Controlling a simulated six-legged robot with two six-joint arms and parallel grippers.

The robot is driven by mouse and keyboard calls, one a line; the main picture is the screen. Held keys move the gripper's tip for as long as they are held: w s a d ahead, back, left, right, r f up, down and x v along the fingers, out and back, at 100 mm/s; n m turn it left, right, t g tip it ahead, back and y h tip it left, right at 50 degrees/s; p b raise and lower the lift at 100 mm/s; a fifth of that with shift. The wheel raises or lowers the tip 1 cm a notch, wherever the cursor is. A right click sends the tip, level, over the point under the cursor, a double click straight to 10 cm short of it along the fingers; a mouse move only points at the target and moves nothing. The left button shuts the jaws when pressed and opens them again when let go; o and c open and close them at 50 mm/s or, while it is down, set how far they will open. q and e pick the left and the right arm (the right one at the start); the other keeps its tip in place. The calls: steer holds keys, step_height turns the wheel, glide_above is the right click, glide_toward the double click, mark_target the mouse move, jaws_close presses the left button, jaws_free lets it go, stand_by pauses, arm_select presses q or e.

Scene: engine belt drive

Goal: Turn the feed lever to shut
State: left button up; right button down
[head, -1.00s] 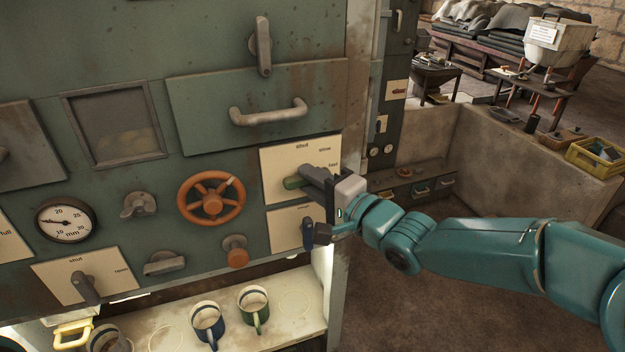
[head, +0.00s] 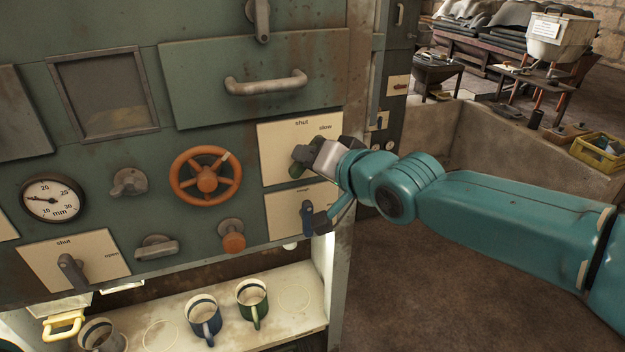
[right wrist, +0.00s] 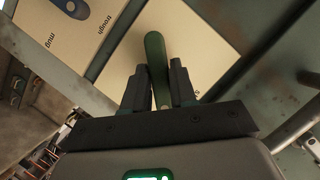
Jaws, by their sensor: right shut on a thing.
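The feed lever (head: 296,171) is green and sits on a cream plate (head: 273,150) marked "shut" at the top and "slow" at the upper right. My right gripper (head: 303,156) is at the lever and hides much of it and the plate's right side. In the right wrist view the green lever (right wrist: 154,55) stands between the two dark fingers of the right gripper (right wrist: 158,82), which are shut on it. I cannot tell exactly which mark the lever points to. My left gripper is not in view.
Just below is another cream plate (head: 283,212) with a blue lever (head: 307,216), close under my right wrist. An orange handwheel (head: 205,175) is to the left, and a drawer handle (head: 265,85) is above. Mugs (head: 204,318) stand on the lower shelf. Open floor lies to the right.

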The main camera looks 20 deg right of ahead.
arm_select(q)
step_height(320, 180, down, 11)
steer(key=b, duration=0.8)
arm_select(e)
steer(key=shift+a+n+g+h, duration=0.1)
steer(key=shift+n+g+h, duration=0.05)
steer(key=shift+n+h, duration=1.05)
steer(key=shift+a+n+g+h, duration=0.15)
steer(key=shift+n+h, duration=0.55)
steer(key=shift+n, duration=0.9)
steer(key=shift+r, duration=0.1)
steer(key=c, duration=1)
jaws_free()
steer(key=shift+s, duration=0.1)
arm_select(q)
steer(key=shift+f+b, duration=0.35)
steer(key=shift+b, duration=0.05)
arm_select(e)
steer(key=v, duration=1.6)
